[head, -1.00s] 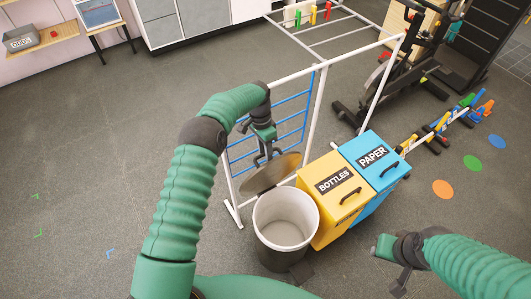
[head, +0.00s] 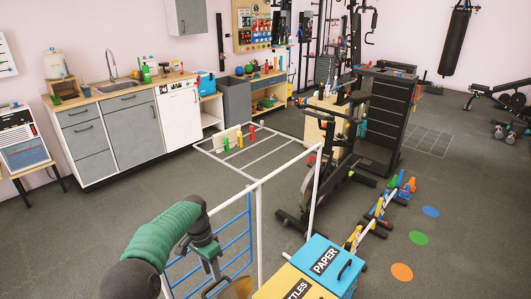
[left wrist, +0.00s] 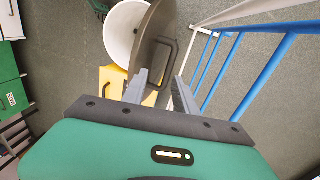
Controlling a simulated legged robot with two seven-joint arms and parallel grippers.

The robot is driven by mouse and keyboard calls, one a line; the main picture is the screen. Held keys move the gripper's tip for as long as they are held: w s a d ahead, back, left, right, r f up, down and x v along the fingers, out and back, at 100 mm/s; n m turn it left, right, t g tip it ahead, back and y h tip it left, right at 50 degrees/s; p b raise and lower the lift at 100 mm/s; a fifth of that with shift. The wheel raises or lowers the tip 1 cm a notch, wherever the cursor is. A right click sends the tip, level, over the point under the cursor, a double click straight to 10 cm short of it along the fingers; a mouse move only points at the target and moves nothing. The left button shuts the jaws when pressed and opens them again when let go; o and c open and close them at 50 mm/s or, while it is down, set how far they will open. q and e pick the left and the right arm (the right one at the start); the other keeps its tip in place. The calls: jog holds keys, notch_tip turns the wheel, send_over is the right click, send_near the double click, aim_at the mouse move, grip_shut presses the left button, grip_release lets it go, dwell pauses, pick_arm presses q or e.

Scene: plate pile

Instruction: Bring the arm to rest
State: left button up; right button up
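My left gripper (head: 212,276) is at the bottom of the head view, its arm reaching in from the lower left. In the left wrist view its two fingers (left wrist: 160,88) stand apart, and the dark handle (left wrist: 168,58) of a round brown-grey lid lies just past and between them. I see no clear contact with the handle. The lid (left wrist: 155,38) stands tilted up beside the open white bin (left wrist: 124,32). In the head view only a bit of the lid (head: 238,288) shows at the bottom edge, and the bin is out of frame. My right gripper is out of view.
A white frame with blue bars (head: 236,236) stands close beside the left gripper. The yellow BOTTLES box (head: 296,286) and blue PAPER box (head: 325,264) are to the right. Exercise machines and a kitchen counter (head: 125,93) lie beyond. Left floor is clear.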

pick_arm(q)
jog(key=s+d+r+n+t+p, duration=0.1)
jog(key=s+r+n+p, duration=0.1)
jog(key=s, duration=1.1)
jog(key=s+d+r+n+t+y+p, duration=0.1)
jog(key=s+r+n, duration=0.4)
jog(key=s, duration=0.9)
notch_tip(320, 180, up, 2)
jog(key=shift+t+p, duration=0.8)
jog(key=shift+p, duration=0.15)
